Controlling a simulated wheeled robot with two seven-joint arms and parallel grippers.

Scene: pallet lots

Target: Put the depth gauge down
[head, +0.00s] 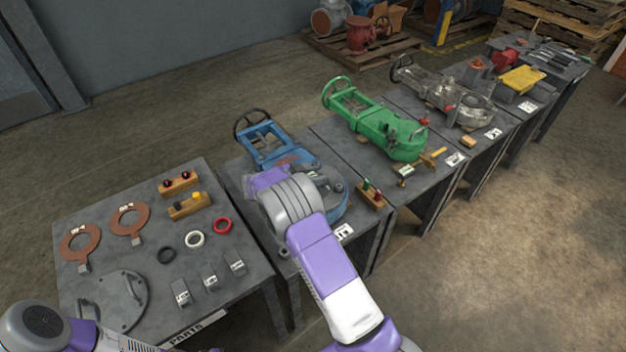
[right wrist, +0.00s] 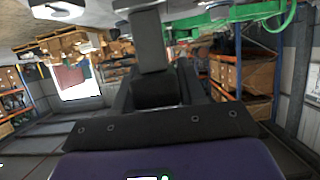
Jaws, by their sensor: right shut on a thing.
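My right gripper (head: 268,181) is over the blue valve (head: 290,155) on the second table; my wrist hides its fingertips in the head view. In the right wrist view its dark jaws (right wrist: 153,88) are shut on a grey upright piece (right wrist: 149,40), which appears to be the depth gauge. The far end of the piece runs towards the top edge of that view, and I cannot tell whether it touches anything. My left gripper is not in view; only part of my left arm shows at the bottom left.
The parts table (head: 240,290) at left holds copper-coloured rings (head: 128,221), small rings (head: 195,239), a round cover (head: 122,290) and grey blocks (head: 210,279).

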